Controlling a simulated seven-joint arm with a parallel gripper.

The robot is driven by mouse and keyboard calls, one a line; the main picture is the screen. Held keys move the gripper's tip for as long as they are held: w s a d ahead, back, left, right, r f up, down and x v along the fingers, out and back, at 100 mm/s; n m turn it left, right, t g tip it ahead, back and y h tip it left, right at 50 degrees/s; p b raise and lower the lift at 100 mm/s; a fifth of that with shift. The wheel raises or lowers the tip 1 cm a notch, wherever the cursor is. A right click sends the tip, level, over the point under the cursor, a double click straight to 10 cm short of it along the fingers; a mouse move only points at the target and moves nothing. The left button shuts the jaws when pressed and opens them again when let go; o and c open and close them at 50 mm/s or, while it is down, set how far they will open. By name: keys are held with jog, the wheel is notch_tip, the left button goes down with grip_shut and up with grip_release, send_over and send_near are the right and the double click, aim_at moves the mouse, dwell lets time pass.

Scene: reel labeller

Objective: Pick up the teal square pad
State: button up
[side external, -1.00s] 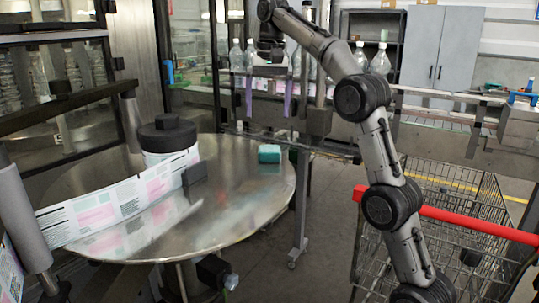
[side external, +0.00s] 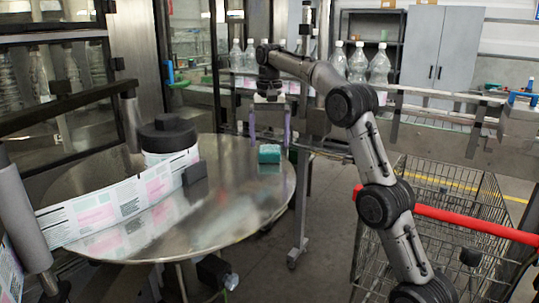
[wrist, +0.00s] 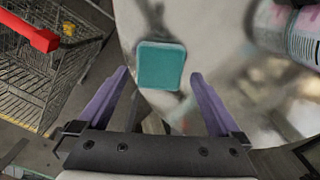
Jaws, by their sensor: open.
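The teal square pad (side external: 269,154) lies flat on the round metal table near its back right edge. In the wrist view the pad (wrist: 161,65) is ahead of my gripper, between the lines of its two fingers and beyond their tips. My gripper (side external: 270,143) has purple fingers and hangs at the table's back edge, beside the pad on its far side. It also shows in the wrist view (wrist: 160,75), with its fingers spread wide and nothing between them.
The round metal table (side external: 235,205) has clear room in front of the pad. A label reel (side external: 168,140) with a black cap and a small dark block (side external: 194,173) stand to the left. A cart with a red handle (side external: 470,225) is at the right. Bottles (side external: 357,62) line the conveyor behind.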

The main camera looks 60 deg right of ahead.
aim_at(270, 148)
jog(key=shift+f, duration=1.8)
jog(key=c, duration=1.2)
